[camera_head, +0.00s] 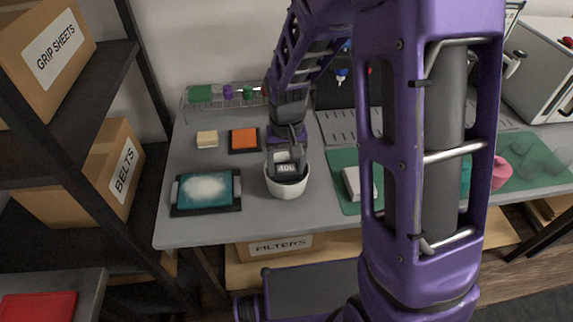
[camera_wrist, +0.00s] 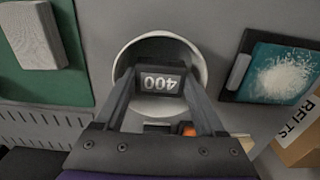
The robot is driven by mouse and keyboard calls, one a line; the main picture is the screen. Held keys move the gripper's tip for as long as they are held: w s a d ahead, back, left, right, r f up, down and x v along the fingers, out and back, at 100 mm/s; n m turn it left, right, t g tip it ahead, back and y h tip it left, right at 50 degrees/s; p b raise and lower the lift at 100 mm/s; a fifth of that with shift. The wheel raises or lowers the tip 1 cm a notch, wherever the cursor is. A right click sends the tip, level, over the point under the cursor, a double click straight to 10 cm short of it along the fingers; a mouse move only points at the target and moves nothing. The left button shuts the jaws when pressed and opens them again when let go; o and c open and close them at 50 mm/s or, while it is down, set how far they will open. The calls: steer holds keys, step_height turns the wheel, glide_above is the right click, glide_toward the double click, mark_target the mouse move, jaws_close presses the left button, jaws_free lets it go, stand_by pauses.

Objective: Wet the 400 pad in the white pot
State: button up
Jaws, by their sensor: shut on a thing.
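The white pot (camera_head: 287,188) stands on the grey bench, left of the green mat. It also shows in the wrist view (camera_wrist: 203,73) under my gripper. My gripper (camera_head: 285,160) points down over the pot and is shut on the dark grey 400 pad (camera_wrist: 162,82).
A teal board with a white patch (camera_head: 206,190) lies left of the pot. An orange pad on a dark tray (camera_head: 244,139) and a cream block (camera_head: 207,139) lie behind. A pale block (camera_head: 354,184) rests on the green mat (camera_head: 344,157) to the right. A wire rack (camera_head: 187,98) stands behind.

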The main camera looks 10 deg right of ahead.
mark_target(286, 168)
steer(key=shift+r, duration=0.1)
steer(key=shift+r+p, duration=2.8)
steer(key=shift+r, duration=0.65)
steer(key=shift+r, duration=0.1)
step_height(286, 168, up, 4)
steer(key=p, duration=0.3)
